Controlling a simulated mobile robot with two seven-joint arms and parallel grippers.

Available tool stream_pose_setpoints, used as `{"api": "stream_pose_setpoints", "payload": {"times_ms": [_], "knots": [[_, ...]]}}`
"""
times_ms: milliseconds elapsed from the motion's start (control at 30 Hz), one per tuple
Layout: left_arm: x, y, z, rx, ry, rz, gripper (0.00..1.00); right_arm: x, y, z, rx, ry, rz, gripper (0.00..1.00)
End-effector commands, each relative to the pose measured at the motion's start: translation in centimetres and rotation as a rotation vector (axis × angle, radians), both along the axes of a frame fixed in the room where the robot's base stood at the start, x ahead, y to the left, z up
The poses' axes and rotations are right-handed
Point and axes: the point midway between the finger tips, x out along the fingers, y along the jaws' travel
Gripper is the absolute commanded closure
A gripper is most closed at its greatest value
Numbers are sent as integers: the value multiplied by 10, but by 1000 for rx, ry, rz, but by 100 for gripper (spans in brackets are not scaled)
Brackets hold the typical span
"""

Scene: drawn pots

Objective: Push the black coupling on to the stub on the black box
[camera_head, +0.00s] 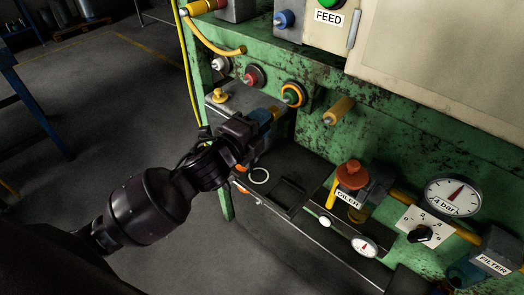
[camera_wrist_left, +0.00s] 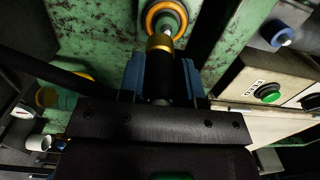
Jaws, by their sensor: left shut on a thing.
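My left gripper (camera_head: 268,115) is at the green bench in the head view. In the left wrist view its blue fingers (camera_wrist_left: 163,80) are shut on the black coupling (camera_wrist_left: 160,88), which has a brass-coloured end (camera_wrist_left: 159,44). That end points at a grey stub (camera_wrist_left: 166,24) inside an orange ring (camera_wrist_left: 153,14). The end and stub look close or touching; I cannot tell which. In the head view an orange ring with a green middle (camera_head: 293,93) is just beyond the gripper. The fingers hide most of the coupling there. I cannot make out a black box around the stub. My right gripper is not in view.
The oiler (camera_head: 351,180) and a pressure gauge (camera_head: 453,197) stand further right. Open floor (camera_head: 100,110) lies left of the bench.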

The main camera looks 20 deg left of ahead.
Motion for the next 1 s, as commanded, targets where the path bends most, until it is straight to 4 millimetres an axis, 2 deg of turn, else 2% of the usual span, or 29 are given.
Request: {"api": "stream_pose_setpoints", "payload": {"times_ms": [100,300,500,800,1000], "knots": [[-16,4,-18,-15,2,80,100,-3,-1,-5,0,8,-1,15],[-40,15,-40,-9,5,214,100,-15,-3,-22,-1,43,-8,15],[-52,23,-50,5,10,286,100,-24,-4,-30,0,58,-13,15],[-53,24,-51,9,9,293,100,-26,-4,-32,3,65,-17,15],[-53,23,-51,9,9,293,100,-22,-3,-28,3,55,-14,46]]}}
